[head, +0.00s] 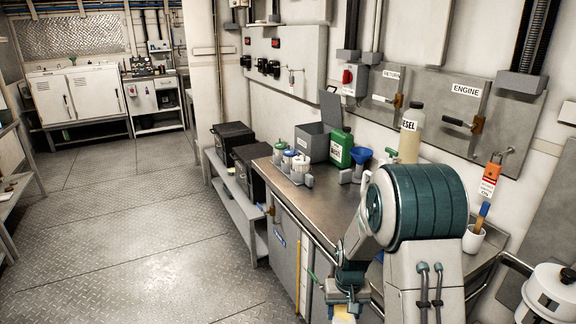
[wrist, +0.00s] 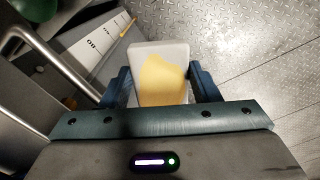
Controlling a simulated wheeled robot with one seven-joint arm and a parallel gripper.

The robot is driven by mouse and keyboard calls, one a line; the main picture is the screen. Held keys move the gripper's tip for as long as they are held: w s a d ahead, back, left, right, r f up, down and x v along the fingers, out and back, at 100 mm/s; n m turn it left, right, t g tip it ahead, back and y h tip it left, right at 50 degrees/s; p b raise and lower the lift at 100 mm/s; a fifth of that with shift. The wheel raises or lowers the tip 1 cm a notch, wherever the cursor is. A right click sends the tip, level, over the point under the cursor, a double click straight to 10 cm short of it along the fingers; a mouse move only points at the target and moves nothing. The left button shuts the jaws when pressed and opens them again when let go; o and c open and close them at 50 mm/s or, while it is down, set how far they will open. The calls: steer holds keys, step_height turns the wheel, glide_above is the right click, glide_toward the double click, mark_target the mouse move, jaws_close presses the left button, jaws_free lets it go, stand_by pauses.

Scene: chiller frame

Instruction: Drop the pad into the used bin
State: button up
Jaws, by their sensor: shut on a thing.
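The pad (wrist: 160,80) is a pale white slab with a yellow stain. In the wrist view it sits between the two blue fingers of my gripper (wrist: 160,92), which is shut on it. In the head view my gripper (head: 347,300) hangs low in front of the counter, and the pad (head: 344,315) shows only partly at the bottom edge. A grey box (head: 311,143) with a raised lid (head: 331,110) stands on the counter. I can read no label on it, so I cannot tell whether it is the used bin.
The steel counter (head: 315,203) holds a green canister (head: 341,148), several small bottles, a blue funnel and a diesel bottle (head: 411,132). Black boxes (head: 233,136) stand on a low bench to the left. The tread-plate floor (head: 150,230) is clear. A grey rail (wrist: 55,62) runs beside my gripper.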

mark_target(344, 317)
steer(key=shift+s+r+p, duration=0.2)
steer(key=shift+r+p, duration=0.8)
steer(key=shift+p, duration=0.15)
steer(key=shift+s+r+p, duration=0.2)
steer(key=shift+r+p, duration=0.8)
steer(key=shift+p, duration=0.15)
steer(key=shift+f, duration=0.1)
